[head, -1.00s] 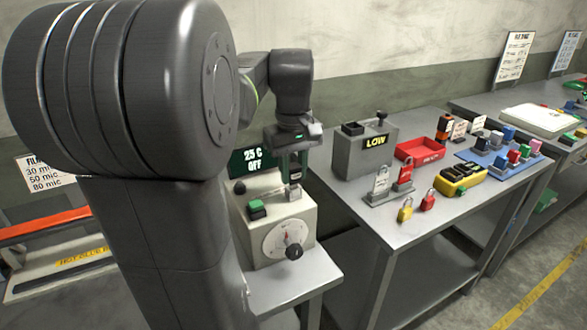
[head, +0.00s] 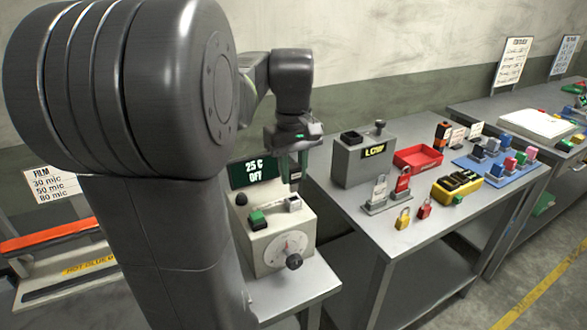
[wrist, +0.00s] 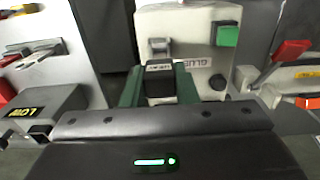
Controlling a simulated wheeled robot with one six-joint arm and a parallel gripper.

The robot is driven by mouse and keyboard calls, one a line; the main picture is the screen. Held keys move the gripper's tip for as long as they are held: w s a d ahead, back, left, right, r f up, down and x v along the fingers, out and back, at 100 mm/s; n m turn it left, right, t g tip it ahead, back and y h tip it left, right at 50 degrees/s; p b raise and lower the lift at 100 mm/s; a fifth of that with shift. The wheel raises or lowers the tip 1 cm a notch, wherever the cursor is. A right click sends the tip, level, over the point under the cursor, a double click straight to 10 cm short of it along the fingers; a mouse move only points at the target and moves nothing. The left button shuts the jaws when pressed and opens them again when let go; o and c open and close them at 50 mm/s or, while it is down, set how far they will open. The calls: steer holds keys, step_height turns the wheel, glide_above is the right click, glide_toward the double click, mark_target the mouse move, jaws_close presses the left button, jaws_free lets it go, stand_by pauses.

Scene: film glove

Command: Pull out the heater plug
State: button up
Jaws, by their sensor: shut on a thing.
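The beige heater box (head: 268,240) stands on a small grey table, with a dial, a green button (head: 257,219) and a pale switch (head: 292,204) on it. The display (head: 252,172) behind it reads "25 C OFF". My gripper (head: 294,182) is above the box's back right, pointing down. In the wrist view its green fingers are shut on a small black plug (wrist: 159,78) with a pale label. The box (wrist: 195,22) shows beyond it with its green button (wrist: 228,34). The plug's lower end is hidden, so I cannot tell whether it touches a socket.
A grey box marked "LOW" (head: 364,158) stands on the table to the right, with a red tray (head: 418,158), padlocks (head: 403,218) and a yellow holder (head: 457,186). My arm covers the left of the head view. An orange-barred machine (head: 45,234) is far left.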

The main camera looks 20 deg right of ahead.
mark_target(293, 166)
steer(key=shift+r+p, duration=0.3)
steer(key=shift+r, duration=0.15)
step_height(293, 166, up, 3)
steer(key=p, duration=0.3)
